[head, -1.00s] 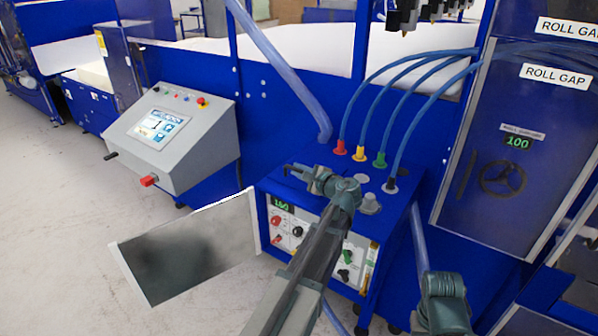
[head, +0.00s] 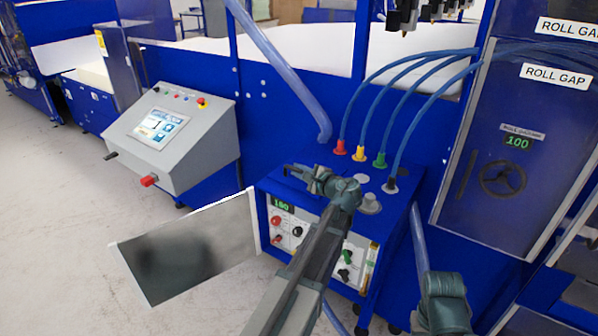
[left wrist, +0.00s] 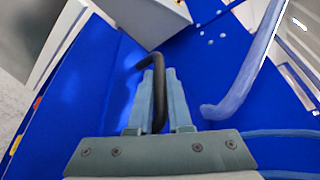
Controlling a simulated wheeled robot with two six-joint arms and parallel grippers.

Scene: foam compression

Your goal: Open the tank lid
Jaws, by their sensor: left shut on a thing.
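The tank is the blue box (head: 395,231) in the middle of the head view, with its flat blue lid (head: 325,163) on top. The lid looks flat and closed. My left gripper (head: 298,171) is over the left part of the lid. In the left wrist view, its two fingers (left wrist: 159,78) are shut on a bent black handle (left wrist: 147,60), which runs between them above the blue surface. In the head view the gripper mostly hides the handle. My right gripper is not in view; only a piece of my right arm shows at the lower right.
Red, yellow, green and black hose fittings (head: 360,152) with blue hoses (head: 395,95) rise behind the lid. An open panel door (head: 185,250) stands out left of the tank. A grey control console (head: 175,135) is further left. Bare floor (head: 60,220) lies at the left.

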